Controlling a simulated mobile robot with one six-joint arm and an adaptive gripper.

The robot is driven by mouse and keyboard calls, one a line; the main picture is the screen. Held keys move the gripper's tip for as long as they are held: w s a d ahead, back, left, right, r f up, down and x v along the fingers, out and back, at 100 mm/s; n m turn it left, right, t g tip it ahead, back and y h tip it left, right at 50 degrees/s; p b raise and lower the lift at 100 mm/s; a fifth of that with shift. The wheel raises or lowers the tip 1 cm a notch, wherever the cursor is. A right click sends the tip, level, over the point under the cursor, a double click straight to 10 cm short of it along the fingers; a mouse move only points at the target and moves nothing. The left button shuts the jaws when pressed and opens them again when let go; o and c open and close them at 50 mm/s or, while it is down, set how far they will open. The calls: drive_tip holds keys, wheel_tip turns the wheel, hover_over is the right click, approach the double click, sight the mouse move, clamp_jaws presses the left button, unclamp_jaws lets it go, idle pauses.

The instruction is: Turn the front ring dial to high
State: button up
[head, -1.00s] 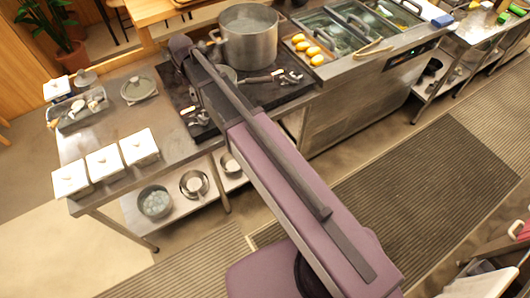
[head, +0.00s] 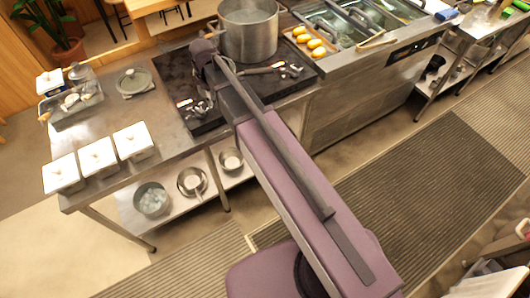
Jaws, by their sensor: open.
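The black cooktop (head: 176,70) lies on the steel counter at the upper middle. Small dark and metallic fittings sit near its front edge, one group left of my arm (head: 202,105) and one to the right (head: 290,69). They are too small to tell which is the front ring dial or how it is set. A small orange-white glow shows beside the left group. My arm reaches up across the view, its dark far end over the cooktop. My gripper cannot be made out; the arm seems to hide it.
A large steel pot (head: 248,32) stands at the cooktop's back. A pan handle (head: 255,71) points right in front of it. White lidded boxes (head: 98,158), a grey tray (head: 76,110) and a glass lid (head: 133,81) are on the left counter. Yellow items (head: 314,43) lie right.

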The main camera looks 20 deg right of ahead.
drive_tip(key=s+d+f+m+b, duration=0.6)
drive_tip(key=d+f+b, duration=0.1)
drive_tip(key=f+b, duration=0.2)
drive_tip(key=s+d+f+m+b, duration=0.6)
drive_tip(key=s+d+f+b, duration=0.1)
drive_tip(key=f+b, duration=0.3)
drive_tip(key=shift+s+d+f, duration=0.2)
drive_tip(key=shift+d+f, duration=0.25)
drive_tip(key=shift+d, duration=0.15)
drive_tip(key=shift+r, duration=0.1)
idle(0.4)
wheel_tip(320, 180, up, 26)
drive_tip(key=n+p, duration=0.7)
drive_tip(key=p, duration=1.9)
hover_over(199, 110)
drive_tip(key=shift+w, duration=0.1)
drive_tip(key=shift+f+b, duration=0.3)
drive_tip(key=shift+b, duration=0.05)
wheel_tip(199, 110, down, 14)
drive_tip(key=b, duration=1.3)
drive_tip(key=shift+r, duration=0.25)
